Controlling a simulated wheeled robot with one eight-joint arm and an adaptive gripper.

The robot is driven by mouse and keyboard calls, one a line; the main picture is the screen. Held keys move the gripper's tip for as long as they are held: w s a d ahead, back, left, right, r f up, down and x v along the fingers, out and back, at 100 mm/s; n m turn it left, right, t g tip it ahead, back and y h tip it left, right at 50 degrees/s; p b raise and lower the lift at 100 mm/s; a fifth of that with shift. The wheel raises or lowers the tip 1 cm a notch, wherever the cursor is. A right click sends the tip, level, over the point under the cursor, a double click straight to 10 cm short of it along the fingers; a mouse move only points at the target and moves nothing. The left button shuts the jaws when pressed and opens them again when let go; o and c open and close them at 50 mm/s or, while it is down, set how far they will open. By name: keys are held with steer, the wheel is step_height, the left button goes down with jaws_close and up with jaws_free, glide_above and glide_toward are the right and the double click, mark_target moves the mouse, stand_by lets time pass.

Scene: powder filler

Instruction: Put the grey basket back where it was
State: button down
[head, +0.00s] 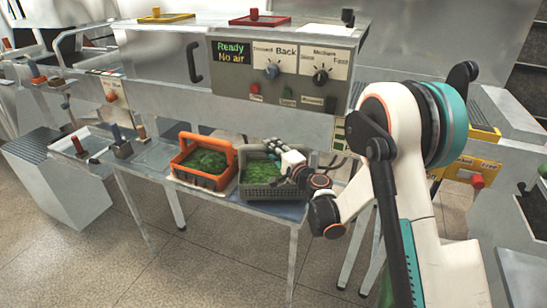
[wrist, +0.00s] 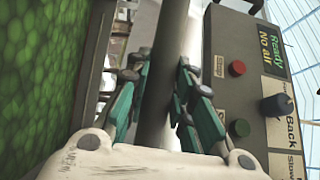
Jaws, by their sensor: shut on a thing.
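The grey basket (head: 262,192), filled with green contents, is at the shelf (head: 290,212) below the control panel, right beside the orange basket (head: 232,160). It looks upright; I cannot tell whether its base touches the shelf. My gripper (head: 270,146) reaches over the basket's right side from the right. In the wrist view, the gripper's teal-padded fingers (wrist: 160,105) are on both sides of a grey bar, which I take as the basket's handle (wrist: 172,50). The green contents (wrist: 45,70) fill the left of that view. My wrist hides part of the basket's right side in the head view.
The control panel (head: 283,72), with its display reading "Ready, No air", knobs and buttons, stands just behind and above the baskets; it is close on the right in the wrist view (wrist: 255,100). The orange basket leaves little room on the left. Open floor (head: 220,260) lies in front.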

steer(key=shift+f+b, duration=0.5)
steer(key=shift+f, duration=0.9)
steer(key=shift+f, duration=0.2)
steer(key=c, duration=1.4)
jaws_free()
steer(key=shift+r, duration=0.15)
steer(key=b+v, duration=0.2)
steer(key=v, duration=1)
